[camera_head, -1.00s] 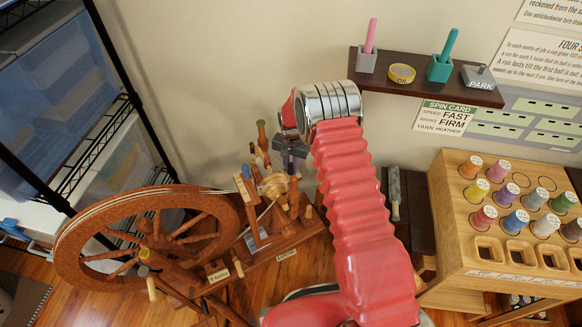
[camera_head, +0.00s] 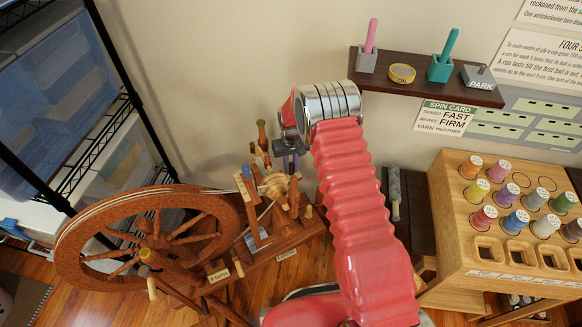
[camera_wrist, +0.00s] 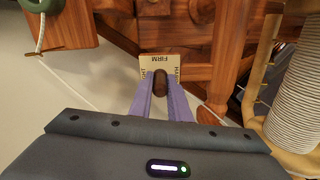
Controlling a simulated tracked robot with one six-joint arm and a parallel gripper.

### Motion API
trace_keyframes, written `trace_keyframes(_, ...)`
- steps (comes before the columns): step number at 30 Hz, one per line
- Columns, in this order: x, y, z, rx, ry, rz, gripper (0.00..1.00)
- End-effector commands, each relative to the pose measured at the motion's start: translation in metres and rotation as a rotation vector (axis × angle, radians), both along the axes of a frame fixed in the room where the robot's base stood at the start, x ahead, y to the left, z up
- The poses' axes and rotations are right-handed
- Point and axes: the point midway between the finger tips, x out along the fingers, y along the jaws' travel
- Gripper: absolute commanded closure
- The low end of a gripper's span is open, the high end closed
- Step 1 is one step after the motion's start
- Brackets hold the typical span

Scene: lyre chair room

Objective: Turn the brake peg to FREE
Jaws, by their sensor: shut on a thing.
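My gripper (camera_wrist: 161,90) is shut on a dark brown peg (camera_wrist: 161,80) in the wrist view, its two purple fingers on either side of it. The peg stands in front of a cream label plate (camera_wrist: 158,61) on the wooden spinning wheel frame. FIRM reads upside down on the plate above the peg, with other words at both sides partly hidden by the fingers. In the head view, my gripper (camera_head: 289,160) is behind the wheel's bobbin area, and the peg is hidden. The spinning wheel (camera_head: 146,250) stands at the lower left.
A wall shelf (camera_head: 430,87) holds pen pots, a yellow tin and a PARK block. Beneath it a spin card (camera_head: 446,117) reads FAST and FIRM. A wooden spool rack (camera_head: 445,215) stands right. A wire shelf with bins (camera_head: 60,90) stands left.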

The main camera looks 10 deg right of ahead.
Motion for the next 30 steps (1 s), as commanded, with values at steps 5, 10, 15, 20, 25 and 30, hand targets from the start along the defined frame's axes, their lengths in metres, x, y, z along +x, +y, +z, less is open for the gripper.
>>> trace_keyframes(5,0.0002,0.0003,0.0000,0.000,-0.001,0.143,1.00)
trace_keyframes(10,0.0001,0.0004,0.0000,0.000,-0.001,0.244,1.00)
trace_keyframes(15,0.0001,0.0005,0.0000,0.000,-0.001,0.302,1.00)
trace_keyframes(20,0.0000,0.0005,0.0000,0.000,-0.001,0.323,1.00)
trace_keyframes(25,0.0000,0.0005,0.0000,0.000,-0.001,0.325,1.00)
trace_keyframes(30,0.0000,0.0004,0.0000,0.000,-0.001,0.324,1.00)
